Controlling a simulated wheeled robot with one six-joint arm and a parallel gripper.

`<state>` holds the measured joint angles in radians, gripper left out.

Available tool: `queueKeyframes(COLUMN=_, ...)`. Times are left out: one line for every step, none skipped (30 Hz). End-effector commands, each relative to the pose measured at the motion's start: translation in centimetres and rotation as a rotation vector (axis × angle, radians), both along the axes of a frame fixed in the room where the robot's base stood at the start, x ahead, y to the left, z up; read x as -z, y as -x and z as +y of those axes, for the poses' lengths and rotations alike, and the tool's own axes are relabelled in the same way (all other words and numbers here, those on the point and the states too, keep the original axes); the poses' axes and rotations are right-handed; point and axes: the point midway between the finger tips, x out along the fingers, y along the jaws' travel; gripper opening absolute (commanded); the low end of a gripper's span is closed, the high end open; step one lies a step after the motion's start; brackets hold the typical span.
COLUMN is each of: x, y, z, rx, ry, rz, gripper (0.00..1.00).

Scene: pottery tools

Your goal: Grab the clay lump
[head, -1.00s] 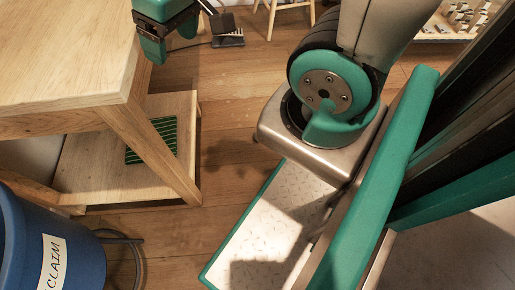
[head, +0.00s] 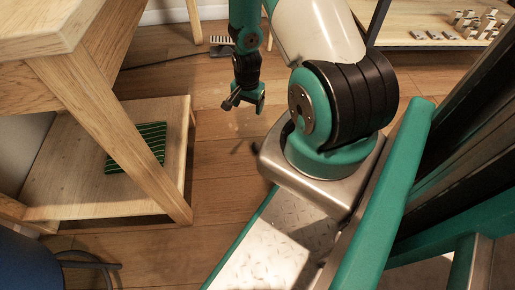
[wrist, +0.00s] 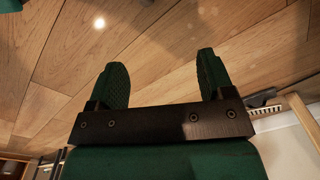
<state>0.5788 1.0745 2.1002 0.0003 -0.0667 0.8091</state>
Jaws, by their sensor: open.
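No clay lump can be made out in either view. My gripper (head: 247,101) hangs over the open wood floor, right of the wooden table, in the head view. In the wrist view its two green fingers (wrist: 162,64) are spread apart with nothing between them, and the wood floor shows beyond them.
A wooden table (head: 38,32) with a low shelf (head: 75,190) stands at left. A green striped cloth (head: 136,148) lies on that shelf. Part of a blue bin (head: 25,265) shows at bottom left. A low shelf with small blocks (head: 425,42) is at top right.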

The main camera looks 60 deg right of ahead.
Motion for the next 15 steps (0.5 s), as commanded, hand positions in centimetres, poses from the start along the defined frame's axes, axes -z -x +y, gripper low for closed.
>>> queueKeyframes(x=2.0, y=1.2, z=-0.5, rx=0.068, ry=-0.01, rz=0.014, gripper=0.75)
queueKeyframes(x=2.9, y=1.6, z=-0.8, rx=0.103, ry=-0.013, rz=0.016, gripper=0.75)
queueKeyframes(x=3.9, y=2.2, z=-1.0, rx=0.142, ry=-0.016, rz=0.019, gripper=0.75)
queueKeyframes(x=4.5, y=2.5, z=-1.2, rx=0.165, ry=-0.018, rz=0.022, gripper=0.75)
queueKeyframes(x=5.0, y=2.8, z=-1.3, rx=0.184, ry=-0.019, rz=0.023, gripper=0.75)
queueKeyframes(x=5.6, y=3.1, z=-1.4, rx=0.203, ry=-0.021, rz=0.024, gripper=0.75)
queueKeyframes(x=6.1, y=3.2, z=-1.4, rx=0.213, ry=-0.021, rz=0.025, gripper=0.75)
queueKeyframes(x=6.6, y=3.3, z=-1.4, rx=0.219, ry=-0.021, rz=0.025, gripper=0.75)
queueKeyframes(x=7.3, y=3.4, z=-1.4, rx=0.224, ry=-0.022, rz=0.026, gripper=0.75)
queueKeyframes(x=7.9, y=3.4, z=-1.4, rx=0.225, ry=-0.022, rz=0.026, gripper=0.75)
queueKeyframes(x=8.6, y=3.4, z=-1.4, rx=0.225, ry=-0.022, rz=0.026, gripper=0.75)
queueKeyframes(x=9.5, y=3.4, z=-1.4, rx=0.224, ry=-0.022, rz=0.026, gripper=0.75)
queueKeyframes(x=10.3, y=3.4, z=-1.4, rx=0.224, ry=-0.023, rz=0.027, gripper=0.75)
queueKeyframes(x=11.1, y=3.4, z=-1.4, rx=0.223, ry=-0.023, rz=0.027, gripper=0.75)
queueKeyframes(x=12.0, y=3.4, z=-1.4, rx=0.223, ry=-0.022, rz=0.026, gripper=0.75)
